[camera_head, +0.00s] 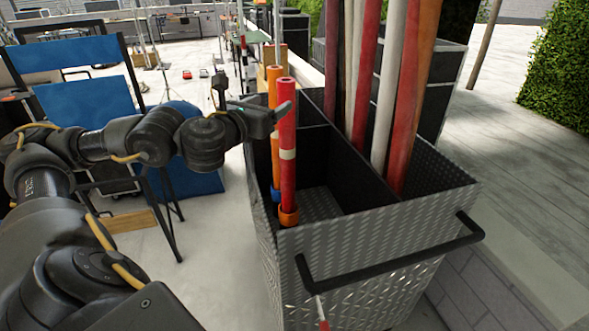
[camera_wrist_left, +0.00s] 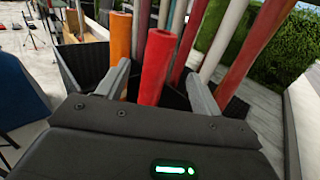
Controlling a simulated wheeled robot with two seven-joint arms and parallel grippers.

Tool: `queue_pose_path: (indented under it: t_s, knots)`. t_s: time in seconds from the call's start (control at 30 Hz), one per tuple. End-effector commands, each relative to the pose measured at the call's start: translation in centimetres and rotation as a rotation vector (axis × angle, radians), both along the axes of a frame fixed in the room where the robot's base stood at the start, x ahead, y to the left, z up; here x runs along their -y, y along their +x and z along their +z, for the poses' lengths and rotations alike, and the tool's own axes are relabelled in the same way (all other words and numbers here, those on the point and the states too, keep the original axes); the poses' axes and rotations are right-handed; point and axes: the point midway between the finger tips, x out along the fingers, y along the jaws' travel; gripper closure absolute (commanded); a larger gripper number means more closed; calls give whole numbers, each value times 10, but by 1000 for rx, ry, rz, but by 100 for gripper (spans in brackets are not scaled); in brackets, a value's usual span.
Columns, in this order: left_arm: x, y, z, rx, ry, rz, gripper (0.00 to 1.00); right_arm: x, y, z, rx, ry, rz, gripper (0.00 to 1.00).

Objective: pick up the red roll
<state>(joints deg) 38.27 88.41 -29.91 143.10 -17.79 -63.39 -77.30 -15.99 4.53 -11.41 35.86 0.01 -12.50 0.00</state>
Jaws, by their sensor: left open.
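The red roll (camera_head: 287,150) stands upright in the near left corner of a metal cart (camera_head: 370,250), with a pale band midway and an orange ring at its foot. My left gripper (camera_head: 268,112) is open at the roll's upper part, below its top end. In the left wrist view the red roll (camera_wrist_left: 157,62) shows between the two spread fingers of the gripper (camera_wrist_left: 158,72). I cannot tell whether either finger touches it. An orange roll (camera_head: 274,100) stands just behind the red one. My right gripper is not in view.
Several taller red, white and brown rolls (camera_head: 385,90) lean in the cart's right compartment. A dark handle bar (camera_head: 395,262) runs along the cart's near side. A blue folding chair (camera_head: 85,95) stands at left. Pale floor (camera_head: 215,270) is clear left of the cart.

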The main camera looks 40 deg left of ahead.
Motion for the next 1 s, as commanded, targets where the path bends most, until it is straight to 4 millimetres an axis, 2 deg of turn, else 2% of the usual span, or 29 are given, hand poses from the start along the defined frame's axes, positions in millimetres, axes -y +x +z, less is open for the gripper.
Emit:
queue_pose_path:
  t_s: [0.1, 0.2, 0.27, 0.37, 0.5, 0.6, 0.73, 0.9, 1.0]
  knots:
    - [-4, 16, 0, 1, -9, 2, 34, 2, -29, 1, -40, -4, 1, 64]
    - [-6, 33, 0, 1, -12, 1, 34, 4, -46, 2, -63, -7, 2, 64]
    - [-7, 42, 0, 1, -11, 0, 34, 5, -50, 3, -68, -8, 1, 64]
    - [-9, 52, -1, 0, -9, 0, 34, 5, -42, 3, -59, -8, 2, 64]
    - [-10, 56, -1, 0, -7, 0, 34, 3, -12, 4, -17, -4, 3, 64]
    - [-10, 59, -1, -1, -8, -1, 34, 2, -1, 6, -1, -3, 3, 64]
    - [-13, 76, 0, -2, -12, -1, 34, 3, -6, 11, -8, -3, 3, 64]
    - [-18, 99, 0, -1, -12, 0, 34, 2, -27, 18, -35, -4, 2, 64]
    - [-20, 106, -1, -1, -9, -1, 34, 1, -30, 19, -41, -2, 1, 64]
